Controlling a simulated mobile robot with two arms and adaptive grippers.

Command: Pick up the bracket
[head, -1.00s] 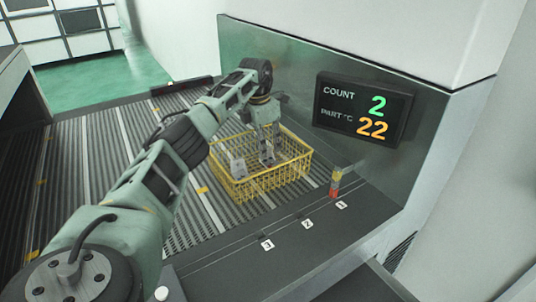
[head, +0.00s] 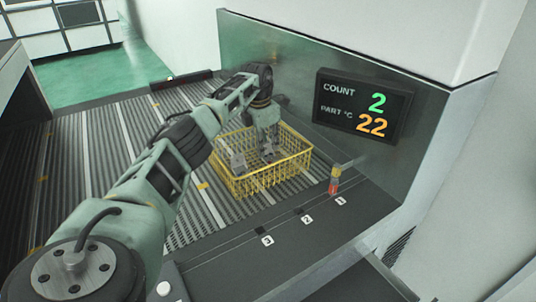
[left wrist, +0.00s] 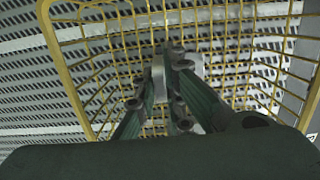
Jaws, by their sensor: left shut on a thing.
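My left gripper (head: 268,150) reaches down into the yellow wire basket (head: 278,181) from above, with its fingers below the rim. It is shut on a grey metal part, apparently the bracket. In the left wrist view the pale grey bracket (left wrist: 193,62) shows between and behind the green fingers (left wrist: 172,75), over the basket's mesh floor; the fingers hide much of it. Whether it touches the floor I cannot tell. Another grey casting (head: 238,162) stands in the basket to the left of the gripper. My right gripper is not in view.
The basket stands on a grey slatted conveyor (head: 110,160). A dark ledge with numbered marks (head: 305,218) runs in front of it, bearing a small red and yellow object (head: 334,181). A display (head: 362,107) reading COUNT 2 hangs on the metal wall close behind.

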